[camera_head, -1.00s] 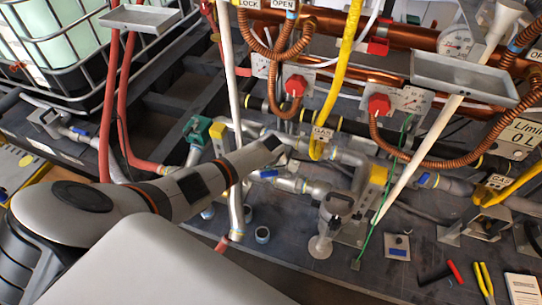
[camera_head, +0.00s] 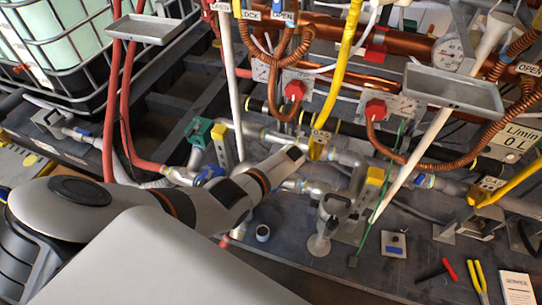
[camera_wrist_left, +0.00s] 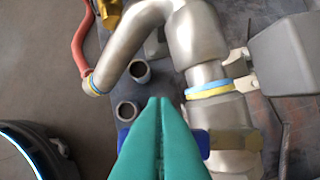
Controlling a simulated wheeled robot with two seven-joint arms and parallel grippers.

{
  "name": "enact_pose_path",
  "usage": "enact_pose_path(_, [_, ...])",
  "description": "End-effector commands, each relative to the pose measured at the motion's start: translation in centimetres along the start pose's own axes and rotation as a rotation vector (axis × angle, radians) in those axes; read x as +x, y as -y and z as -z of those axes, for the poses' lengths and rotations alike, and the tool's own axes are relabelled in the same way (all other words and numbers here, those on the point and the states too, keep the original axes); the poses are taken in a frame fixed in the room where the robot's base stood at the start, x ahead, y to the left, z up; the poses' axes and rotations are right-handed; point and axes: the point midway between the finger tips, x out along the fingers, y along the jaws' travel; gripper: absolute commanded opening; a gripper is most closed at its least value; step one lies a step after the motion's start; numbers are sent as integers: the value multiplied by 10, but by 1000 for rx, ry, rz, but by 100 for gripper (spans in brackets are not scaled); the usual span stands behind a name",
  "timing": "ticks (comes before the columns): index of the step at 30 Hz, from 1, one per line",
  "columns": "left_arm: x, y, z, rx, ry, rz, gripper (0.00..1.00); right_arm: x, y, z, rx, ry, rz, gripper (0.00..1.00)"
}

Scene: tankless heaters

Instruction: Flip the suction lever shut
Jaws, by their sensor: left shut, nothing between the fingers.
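A blue lever (camera_wrist_left: 203,143) lies at a silver pipe fitting in the left wrist view; I take it for the suction lever. Another blue part shows left of my fingers (camera_wrist_left: 125,138); the fingers cover the space between, so I cannot tell if they are one piece. My left gripper (camera_wrist_left: 160,98) has teal fingers pressed together, empty, over this spot. Contact with the lever cannot be told. In the head view my left arm reaches over the silver pipes and hides the fingers. A blue handle (camera_head: 210,172) shows behind the arm. My right gripper is not in view.
A silver pump-like fitting (camera_head: 333,212) and a yellow block (camera_head: 375,176) stand right of the arm. White, yellow and red hoses run upright around it. Pliers (camera_head: 477,276) and a booklet (camera_head: 518,289) lie at the front right. Two short open pipe stubs (camera_wrist_left: 138,71) stand near the fingers.

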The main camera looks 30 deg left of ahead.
Motion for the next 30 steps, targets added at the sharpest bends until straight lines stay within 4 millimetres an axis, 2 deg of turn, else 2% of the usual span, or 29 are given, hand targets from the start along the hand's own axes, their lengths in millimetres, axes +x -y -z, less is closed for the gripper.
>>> enact_pose_path(7, [-4, -2, 14, -153, -4, -54, 0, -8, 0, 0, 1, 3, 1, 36])
enact_pose_path(30, [-8, -2, 23, -145, -5, -49, 0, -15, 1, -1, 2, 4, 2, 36])
